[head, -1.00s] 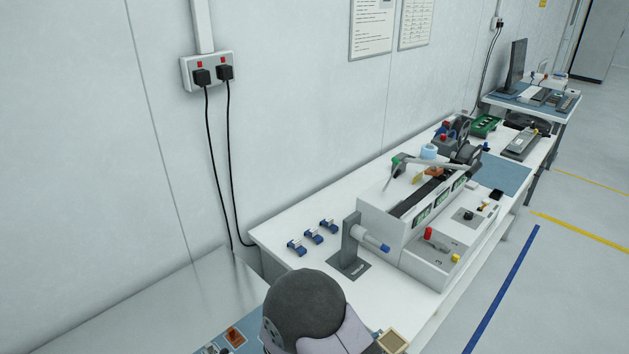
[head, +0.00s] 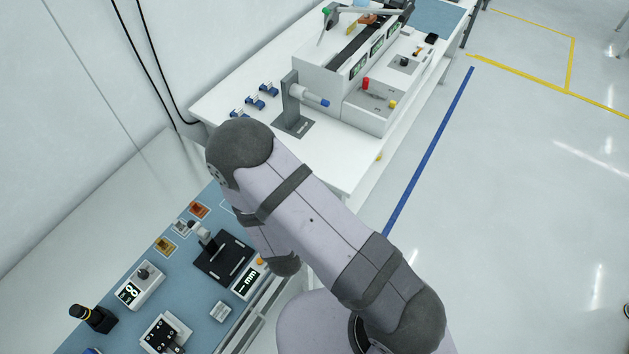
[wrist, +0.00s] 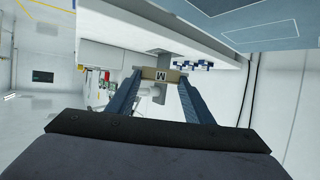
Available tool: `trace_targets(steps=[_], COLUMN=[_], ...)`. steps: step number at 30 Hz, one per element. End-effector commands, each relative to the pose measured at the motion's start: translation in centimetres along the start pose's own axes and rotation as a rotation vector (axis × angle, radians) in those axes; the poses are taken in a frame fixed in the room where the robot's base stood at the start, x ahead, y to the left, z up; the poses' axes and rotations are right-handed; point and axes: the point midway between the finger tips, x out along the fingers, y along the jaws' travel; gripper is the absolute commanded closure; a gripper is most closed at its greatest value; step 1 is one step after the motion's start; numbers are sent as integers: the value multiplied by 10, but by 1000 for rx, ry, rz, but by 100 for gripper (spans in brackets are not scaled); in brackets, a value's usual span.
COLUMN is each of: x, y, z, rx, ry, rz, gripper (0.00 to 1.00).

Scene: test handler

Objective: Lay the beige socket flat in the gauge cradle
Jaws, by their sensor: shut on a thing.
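The beige socket (wrist: 176,77) shows in the wrist view, with a dark letter-like mark on its face. My gripper (wrist: 160,79) is shut on it, one blue finger at each end. It is held off the surfaces seen there. In the head view my arm hides the gripper and the socket. A black plate with an upright post (head: 222,262) stands on the blue mat beside a display reading mm (head: 246,283). It may be the gauge cradle, but I cannot make out the cradle's shape for certain.
A white bench with a machine (head: 340,85) stands beyond.

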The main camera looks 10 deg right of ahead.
Motion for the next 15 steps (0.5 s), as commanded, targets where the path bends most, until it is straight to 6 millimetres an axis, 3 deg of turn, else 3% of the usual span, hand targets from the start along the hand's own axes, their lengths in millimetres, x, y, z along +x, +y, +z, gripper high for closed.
trace_targets(steps=[8, 15], x=[-32, -91], y=[-72, -116], z=[43, 90], rx=[-175, -300], ry=[-7, -4], rz=[-411, -724], gripper=[78, 78])
